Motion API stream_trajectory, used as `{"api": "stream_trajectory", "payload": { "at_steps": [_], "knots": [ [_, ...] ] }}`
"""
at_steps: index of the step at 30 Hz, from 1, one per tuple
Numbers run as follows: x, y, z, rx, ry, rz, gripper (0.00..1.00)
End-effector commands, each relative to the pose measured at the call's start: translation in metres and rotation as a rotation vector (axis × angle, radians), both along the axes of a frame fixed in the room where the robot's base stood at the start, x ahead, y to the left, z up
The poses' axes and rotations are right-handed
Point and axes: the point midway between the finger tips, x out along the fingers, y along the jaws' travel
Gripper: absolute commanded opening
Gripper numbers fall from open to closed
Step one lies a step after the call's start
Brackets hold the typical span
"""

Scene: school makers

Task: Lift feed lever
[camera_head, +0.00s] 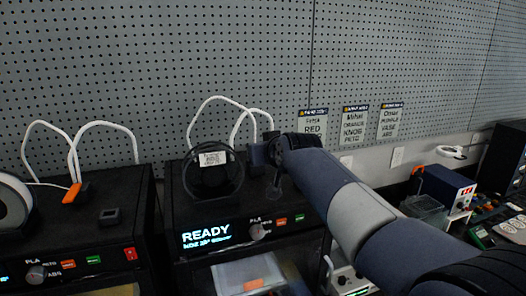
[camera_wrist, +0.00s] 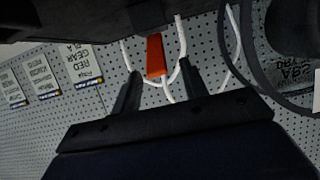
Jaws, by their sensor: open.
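An orange feed lever (camera_wrist: 155,56) shows in the wrist view, hanging from a dark block at the top of this upside-down picture. My gripper (camera_wrist: 160,74) is open, with one dark finger on each side of the lever's line. The lever's tip lies between the fingertips or just beyond them; I cannot tell the exact depth. Neither finger is seen touching it. In the head view my gripper (camera_head: 264,157) is over the right printer (camera_head: 190,222), whose display reads READY. The gripper and wrist hide that printer's lever there.
A dark spool (camera_head: 213,176) stands on the right printer, close left of my gripper; its rim (camera_wrist: 262,70) shows in the wrist view. White tubes (camera_head: 215,99) loop above. The left printer (camera_head: 90,235) has its own orange lever (camera_head: 72,193). A pegboard (camera_head: 150,60) stands behind.

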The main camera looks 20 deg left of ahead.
Motion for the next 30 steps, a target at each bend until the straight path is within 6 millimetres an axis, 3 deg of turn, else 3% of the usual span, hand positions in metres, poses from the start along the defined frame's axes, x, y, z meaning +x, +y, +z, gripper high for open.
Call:
{"api": "stream_trajectory", "payload": {
  "at_steps": [10,24,30],
  "knots": [
    [-0.009,-0.008,0.002,-0.001,0.002,0.000,0.42],
    [-0.064,-0.054,0.031,0.000,-0.001,-0.001,0.42],
    [-0.075,-0.063,0.037,-0.001,0.001,0.000,0.42]
  ]
}}
